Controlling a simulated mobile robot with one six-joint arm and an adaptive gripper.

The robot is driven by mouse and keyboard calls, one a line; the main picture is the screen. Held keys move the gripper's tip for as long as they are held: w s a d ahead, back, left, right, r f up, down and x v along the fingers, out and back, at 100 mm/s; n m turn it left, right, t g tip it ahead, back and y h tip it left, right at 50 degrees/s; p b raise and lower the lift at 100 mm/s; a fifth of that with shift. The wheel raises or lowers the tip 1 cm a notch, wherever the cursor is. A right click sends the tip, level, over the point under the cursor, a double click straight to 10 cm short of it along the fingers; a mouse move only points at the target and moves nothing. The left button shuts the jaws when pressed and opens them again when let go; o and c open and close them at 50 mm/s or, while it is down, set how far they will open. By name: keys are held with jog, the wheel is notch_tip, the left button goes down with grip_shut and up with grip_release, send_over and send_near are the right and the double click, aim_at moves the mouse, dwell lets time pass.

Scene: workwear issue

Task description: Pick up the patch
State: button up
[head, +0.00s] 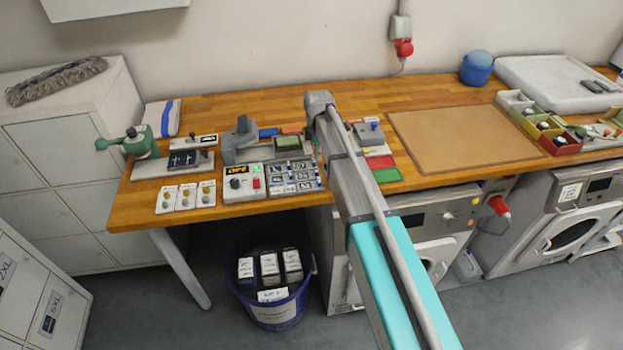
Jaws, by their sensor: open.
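A small dark patch with light marks (183,159) appears to lie on a flat grey plate (146,168) at the left of the wooden table, beside a green hand press (138,143). The picture is too small to be sure that this is the patch of the task. Several labelled pieces with numbers (304,187) lie in a tray to its right. My arm reaches up over the middle of the table from the lower right. My gripper does not show; the arm's upper joint is the farthest part that I see.
A grey device (243,138) and a control box with a red button (240,184) stand between the patch and my arm. A brown board (462,136) lies right of my arm. A blue bin (274,308) stands on the floor under the table.

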aim_at(316, 169)
jog(key=shift+f+b, duration=1.3)
jog(key=shift+f, duration=0.25)
jog(key=shift+f, duration=0.15)
jog(key=shift+a+f+b, duration=0.15)
jog(key=shift+f+b, duration=2.3)
jog(key=shift+b, duration=0.15)
jog(key=c, duration=0.4)
